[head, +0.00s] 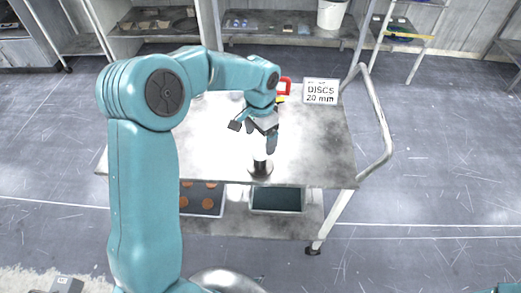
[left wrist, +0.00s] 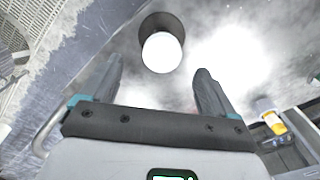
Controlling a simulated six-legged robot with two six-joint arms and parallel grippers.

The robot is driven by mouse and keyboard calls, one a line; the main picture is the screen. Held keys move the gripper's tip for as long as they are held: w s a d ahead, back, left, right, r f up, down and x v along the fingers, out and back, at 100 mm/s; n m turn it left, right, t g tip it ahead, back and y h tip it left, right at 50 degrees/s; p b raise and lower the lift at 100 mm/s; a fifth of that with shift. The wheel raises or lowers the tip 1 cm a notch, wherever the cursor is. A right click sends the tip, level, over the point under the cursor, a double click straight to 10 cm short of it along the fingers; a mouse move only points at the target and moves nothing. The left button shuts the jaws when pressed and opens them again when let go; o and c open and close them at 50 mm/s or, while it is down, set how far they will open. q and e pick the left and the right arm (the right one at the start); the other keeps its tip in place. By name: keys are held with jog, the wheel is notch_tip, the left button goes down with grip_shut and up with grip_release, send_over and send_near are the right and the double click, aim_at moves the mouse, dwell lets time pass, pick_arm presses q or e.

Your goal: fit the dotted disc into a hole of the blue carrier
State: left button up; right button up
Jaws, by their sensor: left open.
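My left gripper (head: 254,137) is open above the cart top. Just beyond its fingertips stands a small post with a bright white top (head: 261,157) on a dark round base (head: 260,170). In the left wrist view the white top (left wrist: 162,52) shows between and beyond the two open fingers (left wrist: 159,68), with nothing held. I cannot make out dots on it, and cannot tell whether it is a disc. I cannot identify the dotted disc or the blue carrier in either view. My right gripper is not in view.
The metal cart top (head: 315,150) is mostly bare, with strong glare. A sign reading "DISCS 20 mm" (head: 320,92) and a red item (head: 285,86) stand at its back. The lower shelf holds a tray with orange rounds (head: 222,208) and a dark green tray (head: 277,200). Shelving stands behind.

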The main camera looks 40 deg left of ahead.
aim_at(260, 150)
pick_arm(q)
jog(key=shift+w+a+f+p, duration=0.1)
jog(key=shift+f+p, duration=0.2)
jog(key=shift+f, duration=1.1)
jog(key=shift+w+a+f+p, duration=0.1)
jog(key=shift+f+p, duration=0.2)
jog(key=shift+f, duration=1.05)
jog(key=c, duration=1.3)
notch_tip(260, 150, up, 20)
jog(key=s+d+f+n, duration=0.3)
jog(key=d+f, duration=0.8)
jog(key=f, duration=0.3)
jog(key=shift+s+d+f+b, duration=0.15)
jog(key=shift+f+b, duration=0.1)
jog(key=shift+b, duration=0.15)
